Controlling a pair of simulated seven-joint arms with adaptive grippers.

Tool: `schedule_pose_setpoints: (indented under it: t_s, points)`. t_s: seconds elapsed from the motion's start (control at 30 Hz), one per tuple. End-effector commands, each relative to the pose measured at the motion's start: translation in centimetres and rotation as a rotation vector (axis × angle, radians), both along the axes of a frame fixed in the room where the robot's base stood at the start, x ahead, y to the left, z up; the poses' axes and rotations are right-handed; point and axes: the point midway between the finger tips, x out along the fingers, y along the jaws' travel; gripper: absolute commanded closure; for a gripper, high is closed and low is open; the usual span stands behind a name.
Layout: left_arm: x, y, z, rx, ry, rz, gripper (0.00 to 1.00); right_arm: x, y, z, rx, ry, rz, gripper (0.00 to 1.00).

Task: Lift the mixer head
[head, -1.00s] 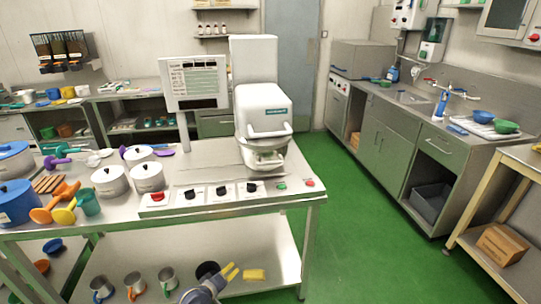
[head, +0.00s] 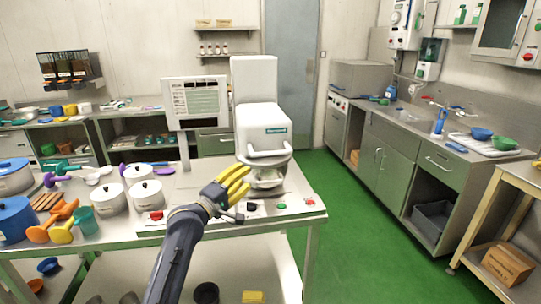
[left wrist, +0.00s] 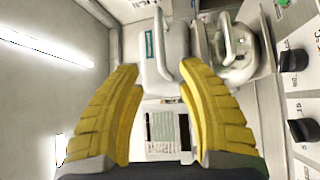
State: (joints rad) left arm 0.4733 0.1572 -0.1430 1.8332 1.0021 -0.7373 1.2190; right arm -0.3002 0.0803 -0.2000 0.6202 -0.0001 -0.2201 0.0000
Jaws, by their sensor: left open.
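The white mixer (head: 254,80) stands at the back right of the steel bench. Its mixer head (head: 262,120) is down over a metal bowl (head: 266,179), with a white bar handle (head: 266,153) across its front. In the left wrist view the mixer head (left wrist: 153,62) is ahead between the spread fingers. The handle also shows there (left wrist: 165,45). I cannot tell whether a finger touches it. My right gripper is out of view.
A control panel with a red switch (head: 156,215) and black knobs runs along the bench front under my left arm. A display (head: 194,103) stands left of the mixer. White lidded pots (head: 145,196) and coloured utensils fill the bench's left side.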

Motion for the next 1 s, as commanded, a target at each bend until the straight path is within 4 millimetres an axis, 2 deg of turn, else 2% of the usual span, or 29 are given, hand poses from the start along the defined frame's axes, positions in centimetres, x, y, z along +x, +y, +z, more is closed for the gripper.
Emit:
schedule_pose_setpoints:
  t_s: [0.6,0.8,1.0]
  points:
    - [9.4,-5.7,1.4,0.000,0.001,0.000,0.62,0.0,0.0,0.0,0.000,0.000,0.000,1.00]
    - [11.4,-6.9,1.7,0.001,0.001,0.000,0.62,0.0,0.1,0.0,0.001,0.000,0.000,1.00]
    - [12.5,-7.6,1.9,0.001,0.001,0.000,0.62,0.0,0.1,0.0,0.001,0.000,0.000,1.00]
